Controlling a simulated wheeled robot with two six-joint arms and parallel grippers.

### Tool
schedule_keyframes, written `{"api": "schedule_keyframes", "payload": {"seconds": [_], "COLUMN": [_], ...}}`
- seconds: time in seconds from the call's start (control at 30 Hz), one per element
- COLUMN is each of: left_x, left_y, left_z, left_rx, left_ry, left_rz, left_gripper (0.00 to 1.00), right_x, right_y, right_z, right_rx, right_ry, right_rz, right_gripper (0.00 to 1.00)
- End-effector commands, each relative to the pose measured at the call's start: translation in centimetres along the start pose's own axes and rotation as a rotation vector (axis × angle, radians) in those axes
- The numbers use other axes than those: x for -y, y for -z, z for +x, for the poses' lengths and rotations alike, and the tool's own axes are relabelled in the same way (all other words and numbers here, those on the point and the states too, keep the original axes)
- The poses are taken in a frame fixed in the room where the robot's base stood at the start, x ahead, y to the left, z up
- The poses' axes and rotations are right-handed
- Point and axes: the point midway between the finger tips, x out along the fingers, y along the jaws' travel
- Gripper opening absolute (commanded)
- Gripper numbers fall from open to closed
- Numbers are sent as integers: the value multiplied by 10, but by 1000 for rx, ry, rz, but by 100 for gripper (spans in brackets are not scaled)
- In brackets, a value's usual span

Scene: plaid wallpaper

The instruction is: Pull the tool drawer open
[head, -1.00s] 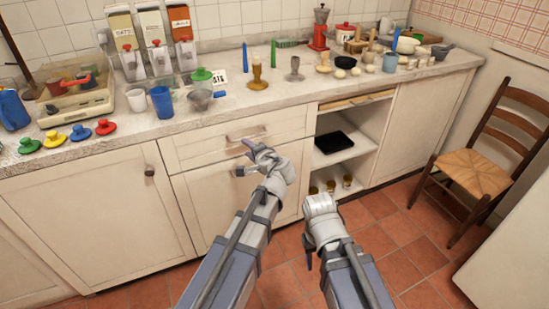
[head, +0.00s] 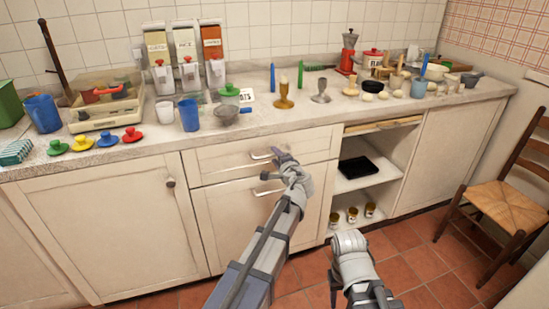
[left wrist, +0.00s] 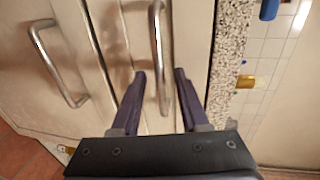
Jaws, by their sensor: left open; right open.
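The top drawer front (head: 225,157) is cream and sits flush under the countertop. Its metal bar handle (head: 260,156) shows beside my left gripper (head: 270,164), which is open in front of the drawer. In the left wrist view, this handle (left wrist: 157,45) runs between the two spread dark fingers of my left gripper (left wrist: 160,74); I cannot tell whether they touch it. A second bar handle (left wrist: 58,65), on the front below, is left of the fingers. My right gripper (head: 334,288) is open and empty, low over the floor, its fingers partly hidden.
The countertop (head: 150,150) holds cups, lids, dispensers and candlesticks along its length. An open shelf (head: 365,185) with a black item lies right of the drawer. A wooden chair (head: 505,205) stands at the right. The tiled floor in front is free.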

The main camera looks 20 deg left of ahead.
Motion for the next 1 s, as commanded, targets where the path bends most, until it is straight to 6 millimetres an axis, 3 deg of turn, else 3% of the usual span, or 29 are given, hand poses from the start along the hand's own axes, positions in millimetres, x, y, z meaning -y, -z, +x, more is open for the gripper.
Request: {"api": "schedule_keyframes", "payload": {"seconds": [0.1, 0.37, 0.77, 1.0], "left_x": [0, 0, 0, 0], "left_y": [1, 0, 0, 0], "left_z": [14, 16, 16, 16], "left_rx": [0, 0, 0, 0], "left_ry": [0, 0, 0, 0], "left_rz": [-1, 0, 0, -1], "left_gripper": [44, 44, 2, 0], "right_x": [0, 0, 0, 0], "right_y": [0, 0, 0, 0], "right_z": [3, 3, 3, 3], "right_rx": [0, 0, 0, 0], "right_ry": [0, 0, 0, 0], "right_rz": [0, 0, 0, 0], "right_gripper": [50, 50, 50, 50]}}
